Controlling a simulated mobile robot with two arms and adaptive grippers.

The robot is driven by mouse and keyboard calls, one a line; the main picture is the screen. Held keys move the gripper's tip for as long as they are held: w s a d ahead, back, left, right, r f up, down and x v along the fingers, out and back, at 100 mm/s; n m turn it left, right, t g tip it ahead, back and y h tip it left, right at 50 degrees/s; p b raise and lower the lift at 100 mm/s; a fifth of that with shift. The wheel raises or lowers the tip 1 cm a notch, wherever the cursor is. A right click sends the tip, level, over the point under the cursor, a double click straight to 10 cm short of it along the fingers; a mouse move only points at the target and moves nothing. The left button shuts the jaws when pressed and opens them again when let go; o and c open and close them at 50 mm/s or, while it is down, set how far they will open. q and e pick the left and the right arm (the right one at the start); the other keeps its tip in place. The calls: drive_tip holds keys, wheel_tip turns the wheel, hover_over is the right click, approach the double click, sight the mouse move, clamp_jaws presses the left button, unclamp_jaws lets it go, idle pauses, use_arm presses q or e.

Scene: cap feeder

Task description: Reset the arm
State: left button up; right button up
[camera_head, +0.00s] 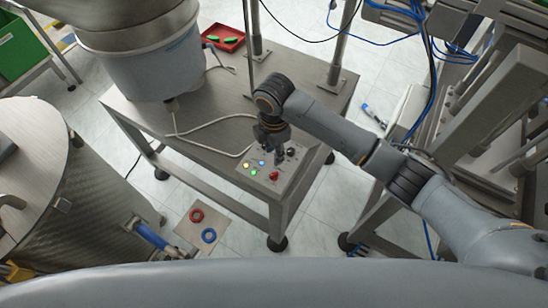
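My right arm comes in from the right and reaches over the metal table (205,138). Its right gripper (268,158) points down over the small control panel (262,170) at the table's front right corner. The panel carries several coloured buttons and a red knob (274,175). The fingers are small and dark here, so I cannot tell if they are open or shut, or if they touch the panel. My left gripper is not in view.
A large feeder bowl (150,60) stands over the table's left part. A red tray (222,38) with green pieces lies at the back. A metal drum (85,190) is at left, a machine frame (480,130) at right. Red and blue rings (196,215) lie below the table.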

drive_tip(key=shift+r, duration=0.3)
idle(0.4)
